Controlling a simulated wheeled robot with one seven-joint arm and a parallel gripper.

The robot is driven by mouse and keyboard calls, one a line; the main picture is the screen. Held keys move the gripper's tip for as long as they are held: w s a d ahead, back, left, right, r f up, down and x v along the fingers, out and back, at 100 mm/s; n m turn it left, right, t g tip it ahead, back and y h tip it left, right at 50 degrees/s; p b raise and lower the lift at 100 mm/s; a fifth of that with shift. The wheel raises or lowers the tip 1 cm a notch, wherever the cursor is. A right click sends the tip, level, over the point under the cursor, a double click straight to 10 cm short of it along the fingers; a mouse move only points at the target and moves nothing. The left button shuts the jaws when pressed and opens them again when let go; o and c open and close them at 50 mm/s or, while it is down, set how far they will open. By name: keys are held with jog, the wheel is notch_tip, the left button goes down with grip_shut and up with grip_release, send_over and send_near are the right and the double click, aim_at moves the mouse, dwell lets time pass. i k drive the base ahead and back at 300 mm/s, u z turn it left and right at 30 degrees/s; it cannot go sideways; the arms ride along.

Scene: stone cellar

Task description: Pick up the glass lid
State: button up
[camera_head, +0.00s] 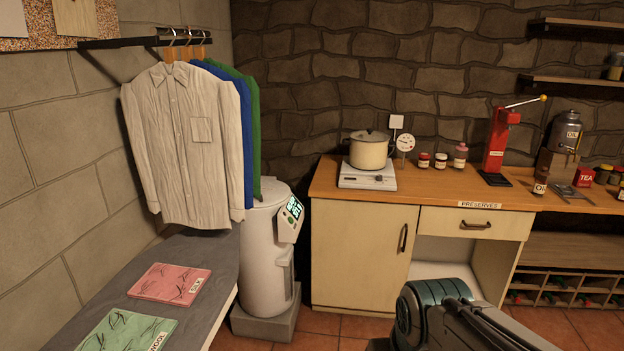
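A cream pot (368,154) stands on a white hot plate (367,177) at the left end of the wooden counter. A lid (370,136) with a small knob appears to sit on top of the pot. From here I cannot tell clearly whether it is glass. Part of my arm shows at the bottom right, in front of the cabinet. My gripper is not in view.
The counter (440,190) also bears several small jars (441,161), a round white dial (405,142) and a red press (496,142). A white cylindrical tank (265,255) stands left of the cabinet. Shirts (185,145) hang above a grey bench (205,255). Tiled floor shows in front.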

aim_at(369, 135)
jog(key=z, duration=0.1)
jog(key=i, duration=1.6)
jog(key=z, duration=0.25)
jog(key=i, duration=1.75)
jog(key=z, duration=0.05)
